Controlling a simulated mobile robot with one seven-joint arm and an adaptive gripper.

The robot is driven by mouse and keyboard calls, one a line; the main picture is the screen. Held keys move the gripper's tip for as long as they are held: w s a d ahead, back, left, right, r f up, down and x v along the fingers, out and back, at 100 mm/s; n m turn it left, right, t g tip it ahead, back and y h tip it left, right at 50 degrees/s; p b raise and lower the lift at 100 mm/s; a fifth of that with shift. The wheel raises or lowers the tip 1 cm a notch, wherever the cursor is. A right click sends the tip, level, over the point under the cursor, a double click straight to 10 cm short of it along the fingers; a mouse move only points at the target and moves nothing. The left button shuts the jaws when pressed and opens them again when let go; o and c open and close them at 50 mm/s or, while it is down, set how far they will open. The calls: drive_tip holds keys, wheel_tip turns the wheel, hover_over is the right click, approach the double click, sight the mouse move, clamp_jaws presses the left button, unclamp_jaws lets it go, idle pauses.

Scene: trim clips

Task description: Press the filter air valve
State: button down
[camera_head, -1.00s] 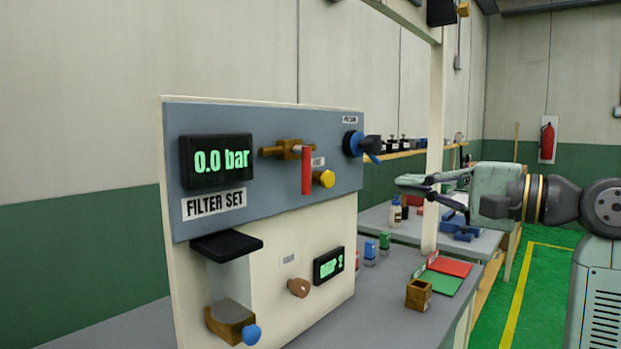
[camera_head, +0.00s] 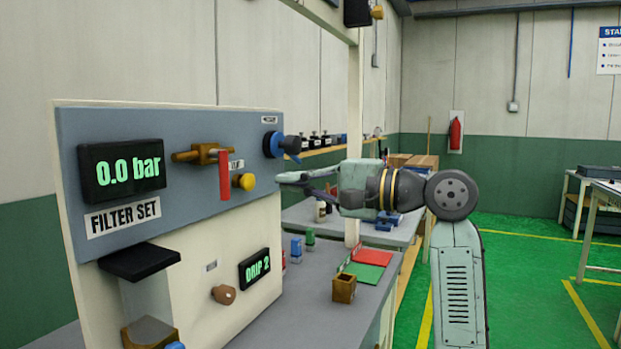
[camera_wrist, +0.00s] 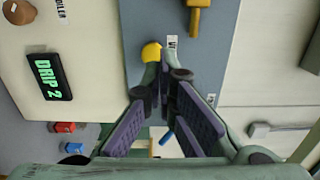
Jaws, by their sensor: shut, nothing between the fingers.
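The filter panel shows a brass valve (camera_head: 199,154) with a red lever (camera_head: 224,175) hanging down from it. A yellow knob (camera_head: 244,182) sits just right of the lever; the small label between them is too blurred to read. My gripper (camera_head: 280,178) is shut and empty, pointing left at the panel, just right of the yellow knob. In the wrist view the closed fingertips (camera_wrist: 166,68) lie close to the yellow knob (camera_wrist: 151,51); I cannot tell whether they touch. The red lever is not clear in the wrist view.
The pressure display (camera_head: 121,169) reads 0.0 bar. A blue-and-black knob (camera_head: 275,144) sticks out above my gripper. Below are the DRIP 2 display (camera_head: 254,268) and a brown knob (camera_head: 223,294). A small brown box (camera_head: 344,288) stands on the bench. Green floor at right is open.

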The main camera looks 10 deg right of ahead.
sight(224, 175)
drive_tip(key=shift+s+a+p, duration=0.1)
drive_tip(key=shift+a+p, duration=0.8)
drive_tip(key=shift+a, duration=2.45)
drive_tip(key=shift+s+a+f, duration=0.1)
drive_tip(key=shift+a, duration=0.1)
drive_tip(key=shift+d, duration=0.15)
